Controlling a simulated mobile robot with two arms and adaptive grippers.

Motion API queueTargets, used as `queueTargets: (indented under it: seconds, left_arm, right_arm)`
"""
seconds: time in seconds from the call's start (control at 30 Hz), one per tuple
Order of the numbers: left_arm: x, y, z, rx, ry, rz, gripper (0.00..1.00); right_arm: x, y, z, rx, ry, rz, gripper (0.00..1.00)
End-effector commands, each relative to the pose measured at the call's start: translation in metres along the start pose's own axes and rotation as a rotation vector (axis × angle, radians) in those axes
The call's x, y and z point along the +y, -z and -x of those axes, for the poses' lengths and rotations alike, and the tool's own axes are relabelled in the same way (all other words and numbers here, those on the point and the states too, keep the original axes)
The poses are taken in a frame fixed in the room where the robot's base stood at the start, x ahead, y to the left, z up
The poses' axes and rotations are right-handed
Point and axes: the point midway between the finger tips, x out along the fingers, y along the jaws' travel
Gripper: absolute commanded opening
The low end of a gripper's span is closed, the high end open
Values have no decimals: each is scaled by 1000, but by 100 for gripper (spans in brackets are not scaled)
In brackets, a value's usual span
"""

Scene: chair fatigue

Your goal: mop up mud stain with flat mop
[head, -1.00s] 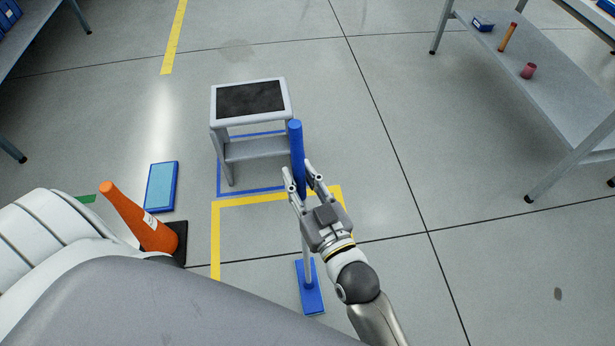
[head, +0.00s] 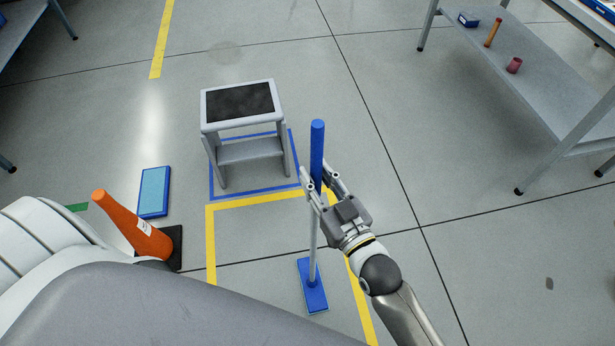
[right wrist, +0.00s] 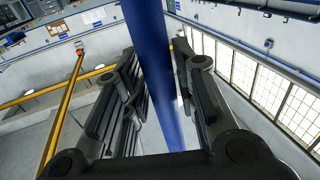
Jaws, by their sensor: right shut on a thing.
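My right gripper (head: 323,183) is shut on the blue grip of the flat mop (head: 317,140). The mop stands close to upright, with its thin grey pole running down to a flat blue head (head: 313,286). The head looks to be at floor level inside the yellow tape outline; I cannot tell if it touches. In the right wrist view the blue handle (right wrist: 150,60) runs between the fingers. A faint greyish stain (head: 225,53) lies on the floor beyond the step stool, and a small dark spot (head: 549,284) lies at far right. I cannot tell which is mud. My left gripper is out of view.
A grey step stool (head: 245,152) stands in a blue outline left of the mop. An orange cone (head: 130,225) and a blue tray-like pad (head: 154,192) are at left. A metal shelf table (head: 545,90) stands at upper right. Floor between stool and table is clear.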

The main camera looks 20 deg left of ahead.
Motion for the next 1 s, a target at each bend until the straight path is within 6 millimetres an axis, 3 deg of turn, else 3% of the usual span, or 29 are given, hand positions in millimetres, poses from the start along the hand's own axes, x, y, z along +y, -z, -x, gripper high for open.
queueTargets:
  seconds: [1.0]
  left_arm:
    - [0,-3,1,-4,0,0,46]
  right_arm:
    - [50,4,13,10,1,-4,0]
